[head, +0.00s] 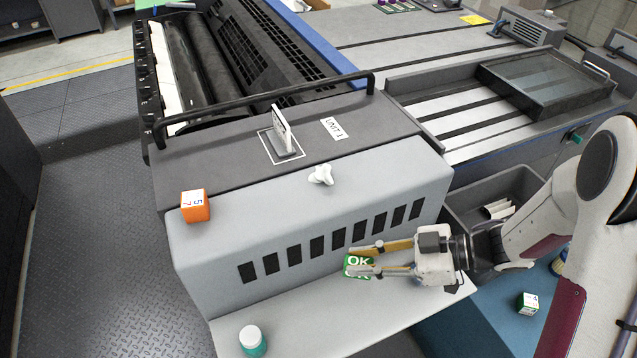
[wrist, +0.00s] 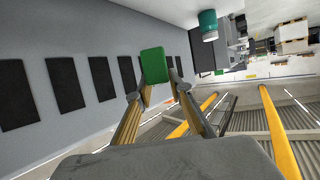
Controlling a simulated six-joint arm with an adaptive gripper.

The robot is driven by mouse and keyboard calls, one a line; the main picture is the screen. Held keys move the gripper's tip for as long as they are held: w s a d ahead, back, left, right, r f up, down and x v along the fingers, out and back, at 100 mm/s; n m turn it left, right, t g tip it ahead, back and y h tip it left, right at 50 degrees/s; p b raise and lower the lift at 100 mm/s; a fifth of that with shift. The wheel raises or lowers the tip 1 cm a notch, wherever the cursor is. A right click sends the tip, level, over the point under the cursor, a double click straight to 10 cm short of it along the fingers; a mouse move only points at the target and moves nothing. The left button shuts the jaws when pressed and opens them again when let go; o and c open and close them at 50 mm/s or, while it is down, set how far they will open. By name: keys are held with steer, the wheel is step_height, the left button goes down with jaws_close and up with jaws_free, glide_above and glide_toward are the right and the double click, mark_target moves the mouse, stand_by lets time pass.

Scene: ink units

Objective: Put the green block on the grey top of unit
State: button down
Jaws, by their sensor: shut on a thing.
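The green block (head: 359,267) with white "OK" lettering is between the fingers of my gripper (head: 362,260). In the wrist view the green block (wrist: 154,65) shows at the tips of my gripper (wrist: 157,82), which is shut on it. It is in front of the vented face of the unit, below the level of its top; I cannot tell whether it touches the shelf. The unit's grey top (head: 260,185) holds an orange block (head: 195,206) at its left end and a white knob-like piece (head: 321,175) near its middle.
A darker raised deck (head: 215,160) behind carries a sign stand (head: 282,135), a "UNIT 1" label (head: 334,129) and a black rail (head: 265,108). A teal jar with white lid (head: 252,341) stands on the front shelf (head: 310,325). Another green-and-white block (head: 527,303) is at the lower right.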

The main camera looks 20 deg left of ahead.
step_height(320, 180, up, 26)
steer(key=m+t+h, duration=0.4)
steer(key=m+t, duration=0.7)
steer(key=t, duration=0.1)
glide_above(370, 163)
steer(key=shift+f, duration=2.25)
steer(key=shift+f, duration=0.1)
steer(key=shift+f, duration=3.05)
steer(key=shift+f, duration=1.9)
